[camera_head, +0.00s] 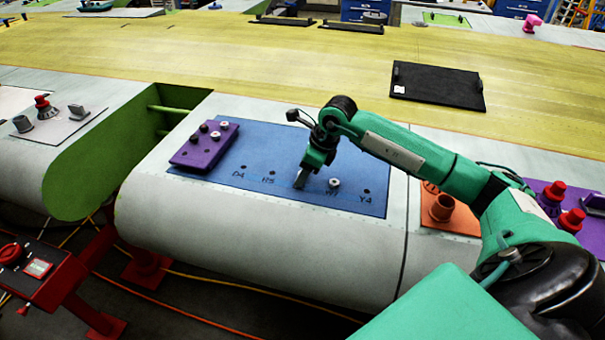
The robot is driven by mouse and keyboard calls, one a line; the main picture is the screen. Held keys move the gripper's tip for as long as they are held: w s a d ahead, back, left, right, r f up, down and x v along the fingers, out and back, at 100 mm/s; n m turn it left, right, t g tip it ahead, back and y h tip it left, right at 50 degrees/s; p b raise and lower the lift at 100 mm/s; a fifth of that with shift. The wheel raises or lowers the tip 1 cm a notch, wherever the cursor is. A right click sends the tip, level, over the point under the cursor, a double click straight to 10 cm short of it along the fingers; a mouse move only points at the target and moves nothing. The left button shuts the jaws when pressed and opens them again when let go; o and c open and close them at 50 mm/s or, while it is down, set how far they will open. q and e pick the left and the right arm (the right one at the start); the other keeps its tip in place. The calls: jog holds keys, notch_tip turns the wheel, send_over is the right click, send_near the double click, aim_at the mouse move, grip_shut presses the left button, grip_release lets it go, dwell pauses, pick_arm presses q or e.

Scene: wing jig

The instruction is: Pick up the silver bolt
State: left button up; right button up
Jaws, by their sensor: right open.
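A silver bolt (334,183) stands in the blue panel (228,176), near the panel's front edge. On the purple block (190,154) at the panel's left are more bolts: a silver one (224,125), another silver one (215,136), and dark ones (204,128). My right gripper (300,181) points down over the blue panel, just left of the lone silver bolt. It is open, with nothing seen between its fingers. I cannot tell whether its tips touch the panel. My left gripper is not in view.
The blue panel has dark holes and printed labels. An orange plate with a cup-like part (442,207) lies to the right, beneath my right arm. Purple plates with red knobs (572,220) are further right. A black plate (438,86) lies behind. The wing's green cut-out (85,170) opens at left.

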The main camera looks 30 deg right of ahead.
jog(key=shift+c, duration=1.1)
jog(key=c, duration=0.8)
jog(key=shift+c, duration=0.2)
jog(key=shift+r, duration=0.1)
jog(key=shift+r+b, duration=0.4)
jog(key=shift+r, duration=0.4)
notch_tip(320, 180, up, 18)
jog(key=b, duration=0.4)
jog(key=shift+r, duration=0.15)
